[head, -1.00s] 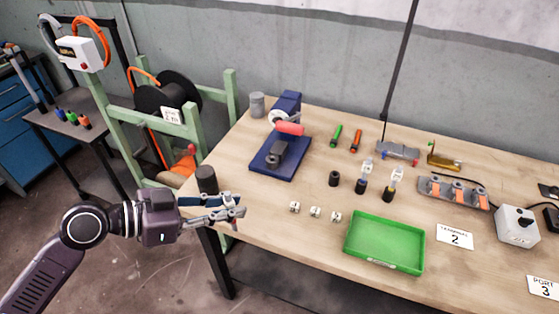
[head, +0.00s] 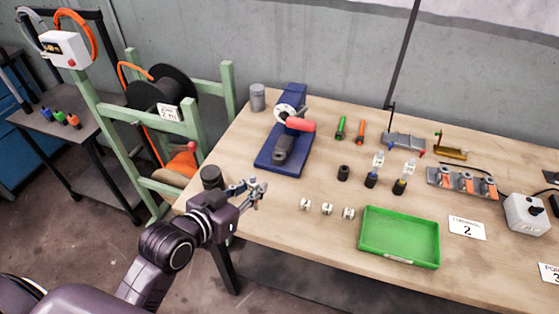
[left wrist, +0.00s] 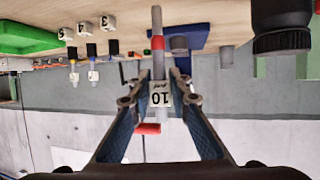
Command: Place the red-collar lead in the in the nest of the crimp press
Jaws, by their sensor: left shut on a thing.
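The red-collar lead (left wrist: 158,20) is a grey rod with a red band and a white tag (left wrist: 160,94) marked 10. My left gripper (left wrist: 156,88) is shut on it around the tag, and the collar end sticks out past the fingertips. In the head view my left gripper (head: 254,192) is at the table's left front edge, in front of the crimp press; the lead is hard to make out there. The crimp press (head: 268,160) has a blue base, a red handle (head: 300,124) and a grey block (head: 284,148). Its nest is not clearly visible. My right gripper is out of view.
A black cylinder (head: 211,177) stands close beside my left gripper. Several small white numbered blocks (head: 328,209) and a green tray (head: 399,237) lie to the right. A green-framed spool stand (head: 226,90) is at left.

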